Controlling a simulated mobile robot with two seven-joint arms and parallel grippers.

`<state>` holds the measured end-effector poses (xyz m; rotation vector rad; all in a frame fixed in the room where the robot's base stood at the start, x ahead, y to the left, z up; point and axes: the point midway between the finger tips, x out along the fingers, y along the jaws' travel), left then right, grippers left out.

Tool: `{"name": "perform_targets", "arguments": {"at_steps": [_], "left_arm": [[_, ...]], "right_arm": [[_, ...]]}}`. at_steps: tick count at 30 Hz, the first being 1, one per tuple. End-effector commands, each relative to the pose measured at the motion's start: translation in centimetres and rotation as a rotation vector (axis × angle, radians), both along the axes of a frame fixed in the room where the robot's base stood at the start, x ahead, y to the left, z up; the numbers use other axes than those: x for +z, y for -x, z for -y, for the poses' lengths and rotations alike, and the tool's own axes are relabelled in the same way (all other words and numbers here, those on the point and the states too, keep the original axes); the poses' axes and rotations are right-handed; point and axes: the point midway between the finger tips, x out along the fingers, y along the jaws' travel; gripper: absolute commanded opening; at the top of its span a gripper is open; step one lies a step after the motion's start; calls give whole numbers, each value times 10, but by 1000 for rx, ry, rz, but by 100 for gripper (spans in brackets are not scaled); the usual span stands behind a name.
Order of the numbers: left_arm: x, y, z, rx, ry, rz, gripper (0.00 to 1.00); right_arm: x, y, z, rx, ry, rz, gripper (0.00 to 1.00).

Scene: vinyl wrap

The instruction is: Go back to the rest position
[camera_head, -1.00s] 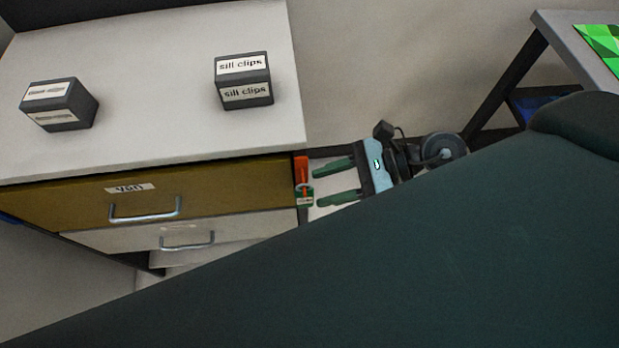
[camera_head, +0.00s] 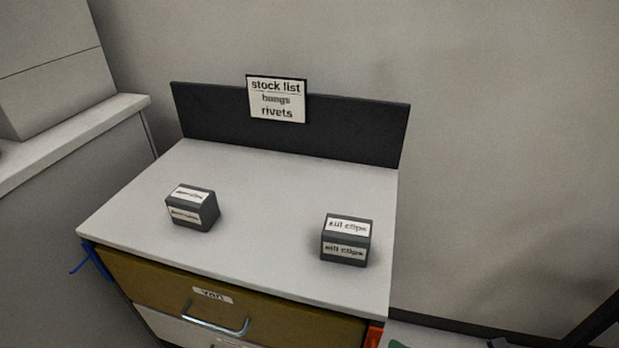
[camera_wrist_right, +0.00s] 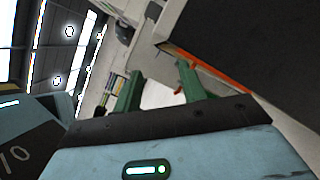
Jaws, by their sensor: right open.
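My right gripper (camera_wrist_right: 158,85) shows in the right wrist view with its two green fingers apart and nothing between them. In the head view only a small green bit of it shows at the bottom edge, right of the cabinet. My left gripper is in neither view. A dark box labelled "sill clips" (camera_head: 345,240) stands on the right of the white cabinet top (camera_head: 270,200). A second dark box (camera_head: 192,208) with a blurred label stands on its left.
The cabinet has an ochre drawer (camera_head: 270,305) with a metal handle, shut. A dark back panel (camera_head: 340,130) carries a "stock list" sign (camera_head: 277,100). A grey counter (camera_head: 70,145) stands at left. An orange-red item (camera_head: 374,334) is at the cabinet's right side.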

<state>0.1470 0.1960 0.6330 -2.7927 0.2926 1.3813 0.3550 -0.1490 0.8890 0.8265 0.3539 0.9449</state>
Motion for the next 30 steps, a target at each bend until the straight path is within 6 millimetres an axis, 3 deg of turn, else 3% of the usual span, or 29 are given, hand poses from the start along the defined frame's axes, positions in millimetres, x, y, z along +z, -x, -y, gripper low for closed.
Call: {"name": "perform_targets", "arguments": {"at_steps": [4,8,13,18,24,30], "left_arm": [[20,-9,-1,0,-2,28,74],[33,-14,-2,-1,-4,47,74],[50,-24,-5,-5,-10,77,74],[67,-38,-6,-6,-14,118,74],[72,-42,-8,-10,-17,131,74],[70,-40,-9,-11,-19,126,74]], "right_arm": [[-4,-1,23,-232,-388,-362,41],[-37,10,50,-461,-746,-718,41],[-104,59,71,-777,-1204,-1184,41],[-159,124,65,-1040,-1544,-1539,41],[-183,164,54,-1180,-1706,-1711,41],[-186,168,53,-1196,-1719,-1728,41]]}}
